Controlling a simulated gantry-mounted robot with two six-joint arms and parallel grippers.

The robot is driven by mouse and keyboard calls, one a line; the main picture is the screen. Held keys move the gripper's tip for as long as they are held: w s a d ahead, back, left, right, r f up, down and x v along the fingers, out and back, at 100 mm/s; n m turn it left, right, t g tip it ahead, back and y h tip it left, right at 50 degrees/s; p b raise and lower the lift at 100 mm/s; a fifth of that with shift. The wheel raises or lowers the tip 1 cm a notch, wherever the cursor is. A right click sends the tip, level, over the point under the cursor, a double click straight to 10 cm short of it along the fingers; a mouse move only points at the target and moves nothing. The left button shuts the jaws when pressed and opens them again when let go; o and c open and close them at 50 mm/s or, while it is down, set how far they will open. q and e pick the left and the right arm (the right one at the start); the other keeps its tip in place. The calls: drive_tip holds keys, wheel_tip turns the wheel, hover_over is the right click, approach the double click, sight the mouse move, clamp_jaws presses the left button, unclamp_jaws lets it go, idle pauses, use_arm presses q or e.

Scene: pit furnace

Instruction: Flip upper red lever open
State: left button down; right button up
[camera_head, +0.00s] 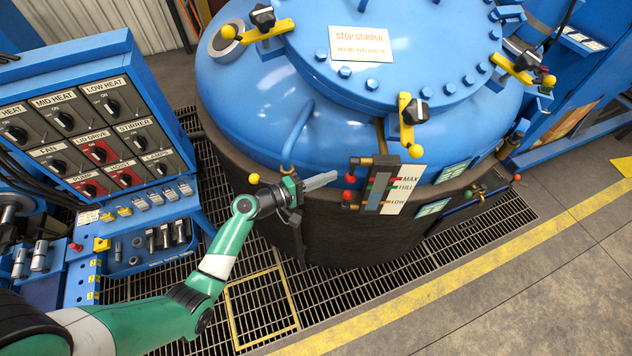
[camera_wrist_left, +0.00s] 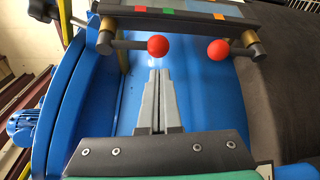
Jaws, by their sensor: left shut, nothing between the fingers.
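The upper red lever (camera_head: 349,178) is a red ball on a short dark handle at the top of the level gauge (camera_head: 379,190) on the furnace's side. In the left wrist view the ball of the upper lever (camera_wrist_left: 157,46) is just beyond my fingertips. My left gripper (camera_head: 335,176) is shut and empty, its tips pointing at this ball; I cannot tell if they touch it. The lower red lever (camera_head: 346,196) sits below; it also shows in the left wrist view (camera_wrist_left: 218,49), to the right. My right gripper is not in view.
The blue furnace lid (camera_head: 300,40) with yellow clamps rises behind the gauge, above the dark furnace wall (camera_head: 350,240). A control panel (camera_head: 80,120) with several knobs stands at the left. Floor grating (camera_head: 265,310) lies below; open floor is at the right.

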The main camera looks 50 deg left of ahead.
use_arm(q)
drive_tip(key=w, duration=0.4)
drive_tip(key=shift+d+f+b, duration=0.2)
drive_tip(key=shift+d+b, duration=0.1)
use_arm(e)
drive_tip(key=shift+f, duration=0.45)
